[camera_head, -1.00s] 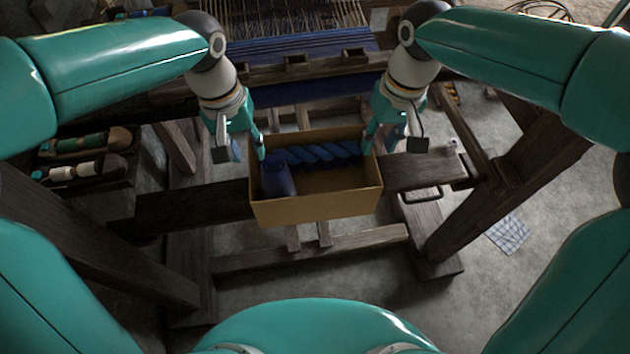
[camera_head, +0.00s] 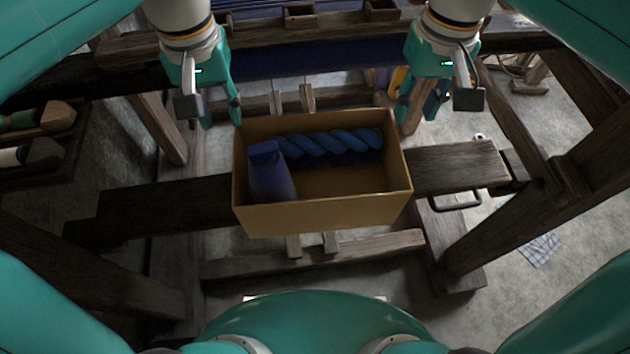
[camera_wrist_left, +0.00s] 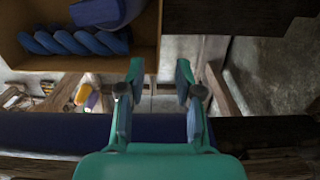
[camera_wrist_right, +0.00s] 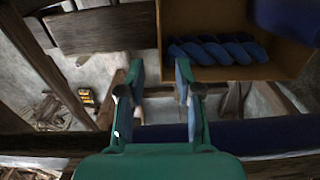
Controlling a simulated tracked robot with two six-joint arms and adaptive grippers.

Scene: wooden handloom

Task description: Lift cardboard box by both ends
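The open-topped cardboard box (camera_head: 330,216) sits across a dark wooden beam in the head view. It holds a blue twisted skein (camera_head: 335,143) and a dark blue cone-like piece (camera_head: 268,172). My left gripper (camera_head: 213,112) is open and empty by the box's back left corner. My right gripper (camera_head: 422,108) is open and empty by the back right corner. In the left wrist view the box wall (camera_wrist_left: 157,32) stands ahead of the open fingers (camera_wrist_left: 156,78). In the right wrist view the box wall (camera_wrist_right: 161,35) stands ahead of the fingers (camera_wrist_right: 160,78). Neither gripper grasps the box.
The beam (camera_head: 170,205) extends past both ends of the box. The loom's blue cloth roll (camera_head: 310,60) lies behind it. Shuttles (camera_head: 35,117) lie on a bench at the left. A slanted loom post (camera_head: 520,205) stands at the right. Grey floor shows below.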

